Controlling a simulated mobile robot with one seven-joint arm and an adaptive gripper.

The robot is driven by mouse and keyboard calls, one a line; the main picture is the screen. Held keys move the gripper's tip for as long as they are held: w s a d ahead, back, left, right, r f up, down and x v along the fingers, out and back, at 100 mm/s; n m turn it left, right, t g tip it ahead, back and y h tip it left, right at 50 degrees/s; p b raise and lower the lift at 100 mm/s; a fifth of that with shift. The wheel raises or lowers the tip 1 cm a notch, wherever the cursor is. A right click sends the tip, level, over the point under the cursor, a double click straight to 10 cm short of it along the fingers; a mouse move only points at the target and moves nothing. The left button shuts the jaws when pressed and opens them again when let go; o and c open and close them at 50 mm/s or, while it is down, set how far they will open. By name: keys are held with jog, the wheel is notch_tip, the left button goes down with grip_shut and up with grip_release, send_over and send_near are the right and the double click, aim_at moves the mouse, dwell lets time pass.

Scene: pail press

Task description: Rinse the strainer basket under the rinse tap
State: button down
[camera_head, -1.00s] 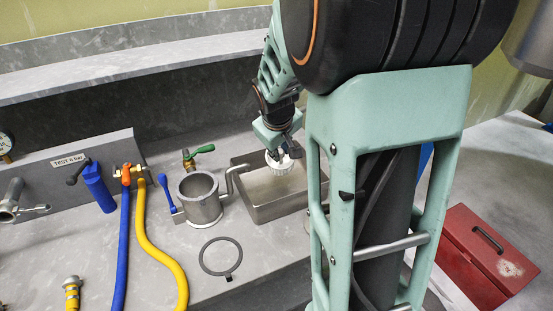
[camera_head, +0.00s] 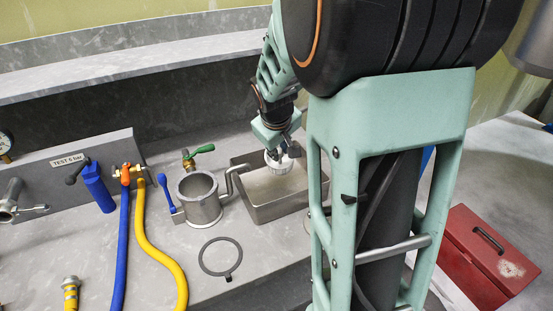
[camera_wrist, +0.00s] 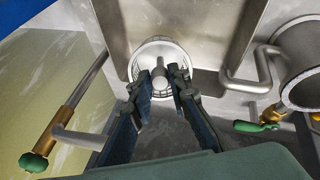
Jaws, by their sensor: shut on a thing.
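The strainer basket (camera_wrist: 158,62) is a pale round slotted cup with a central knob. My gripper (camera_wrist: 163,88) is shut on the basket's knob, with a finger on each side. In the head view the basket (camera_head: 279,163) hangs from my gripper (camera_head: 277,149) over the steel sink basin (camera_head: 262,214). In the wrist view a tap (camera_wrist: 66,112) with a brass body and green handle stands at the left. Its spout reaches toward the gripper. I cannot tell whether the basket is directly under it. No water is visible.
A steel strainer housing (camera_head: 202,203) with a side pipe stands left of the basin. A green-handled valve (camera_head: 200,150) is behind it. A dark ring gasket (camera_head: 205,268) lies in front. Blue hose (camera_head: 122,240), yellow hose (camera_head: 149,237) and a red toolbox (camera_head: 470,245) are farther off.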

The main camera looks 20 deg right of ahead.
jog(key=shift+d, duration=0.1)
jog(key=s+a+b, duration=0.2)
jog(key=s+a, duration=0.1)
jog(key=s, duration=0.4)
jog(key=shift+a+b, duration=0.4)
jog(key=shift+s+r, duration=0.1)
dwell(1.4)
jog(key=s+a+r+p, duration=0.2)
jog(key=s+r, duration=0.2)
jog(key=shift+s, duration=0.2)
jog(key=shift+a, duration=0.15)
dwell(0.5)
